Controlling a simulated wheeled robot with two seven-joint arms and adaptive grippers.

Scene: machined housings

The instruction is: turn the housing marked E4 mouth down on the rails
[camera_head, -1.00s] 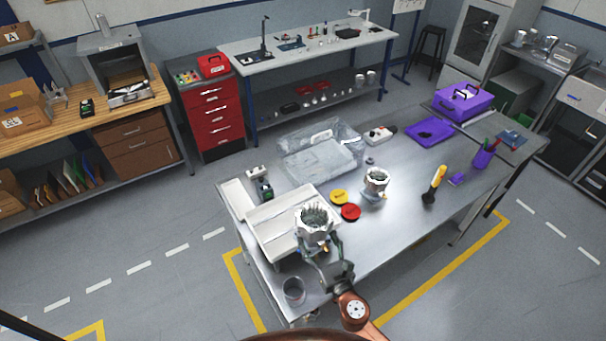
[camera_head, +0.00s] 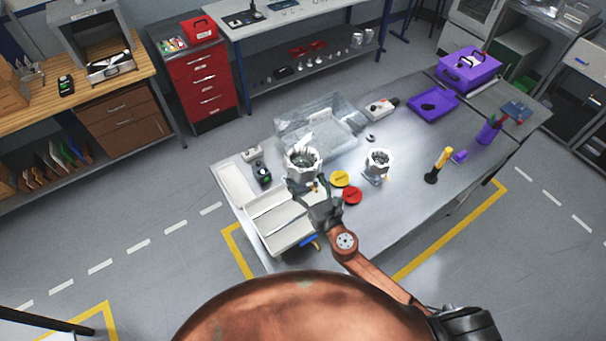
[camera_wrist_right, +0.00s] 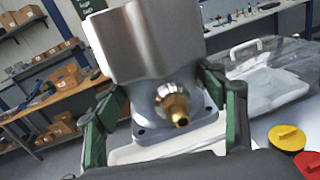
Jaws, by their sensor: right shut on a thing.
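A silver housing (camera_head: 303,163) is held by my right gripper (camera_head: 308,188), mouth up, near the far right end of the white tray (camera_head: 262,202). The tray has long raised ridges; I cannot tell for certain that these are the rails. In the right wrist view the housing (camera_wrist_right: 165,45) shows a square flange and a brass fitting, with the green-padded fingers (camera_wrist_right: 168,115) on both sides of it. Its height above the table is unclear. A second housing (camera_head: 378,160) stands mouth up on the table to the right. No E4 mark is readable. My left gripper is not in view.
A yellow disc (camera_head: 340,179) and a red disc (camera_head: 352,196) lie just right of the held housing. A clear plastic container (camera_head: 318,128) is behind it. A purple tray (camera_head: 433,106) and a yellow-handled tool (camera_head: 440,165) are further right. The table's front right is clear.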

